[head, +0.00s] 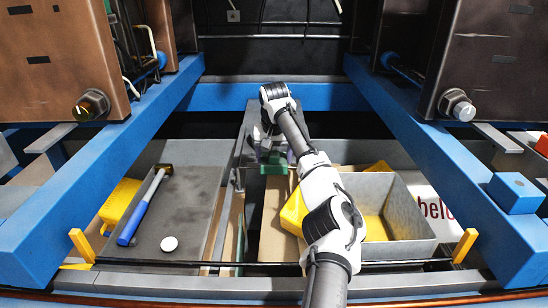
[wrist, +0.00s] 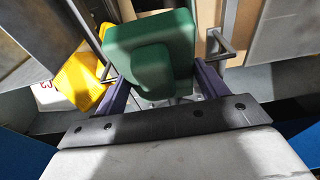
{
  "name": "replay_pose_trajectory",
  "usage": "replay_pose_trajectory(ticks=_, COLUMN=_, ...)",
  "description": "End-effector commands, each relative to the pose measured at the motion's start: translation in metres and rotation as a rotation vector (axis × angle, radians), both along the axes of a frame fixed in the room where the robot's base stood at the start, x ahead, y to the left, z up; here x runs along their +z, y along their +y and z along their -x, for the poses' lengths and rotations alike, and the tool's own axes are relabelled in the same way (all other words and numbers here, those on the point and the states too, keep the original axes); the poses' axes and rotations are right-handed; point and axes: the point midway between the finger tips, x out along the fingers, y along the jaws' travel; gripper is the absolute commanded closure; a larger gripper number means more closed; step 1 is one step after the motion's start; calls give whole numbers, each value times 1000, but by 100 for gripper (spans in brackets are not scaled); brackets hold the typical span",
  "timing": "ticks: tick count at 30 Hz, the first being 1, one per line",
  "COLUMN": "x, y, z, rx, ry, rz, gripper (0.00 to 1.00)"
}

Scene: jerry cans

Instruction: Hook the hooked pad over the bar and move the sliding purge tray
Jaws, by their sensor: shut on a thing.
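My gripper (head: 268,150) is shut on a green block-like pad (wrist: 150,48), with its purple fingers on either side. The pad also shows below the gripper in the head view (head: 273,166). Its hook cannot be made out. The grey tray at left in the head view (head: 192,205) seems to be the same one. Which part is the purge tray is not certain.
A blue-handled hammer (head: 142,210) and a white disc (head: 169,243) lie on the left tray. A grey bin (head: 405,205) with yellow things stands at right, partly behind my arm. Blue beams (head: 455,165) flank the space.

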Motion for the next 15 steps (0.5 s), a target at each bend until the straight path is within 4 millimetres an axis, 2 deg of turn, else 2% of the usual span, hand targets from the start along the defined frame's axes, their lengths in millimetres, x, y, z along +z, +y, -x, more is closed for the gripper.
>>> replay_pose_trajectory(ticks=5, x=-3, y=0, z=7, rx=3, ry=-1, rz=-1, gripper=48)
replay_pose_trajectory(ticks=15, x=-3, y=0, z=41, rx=2, ry=-2, rz=-2, gripper=48)
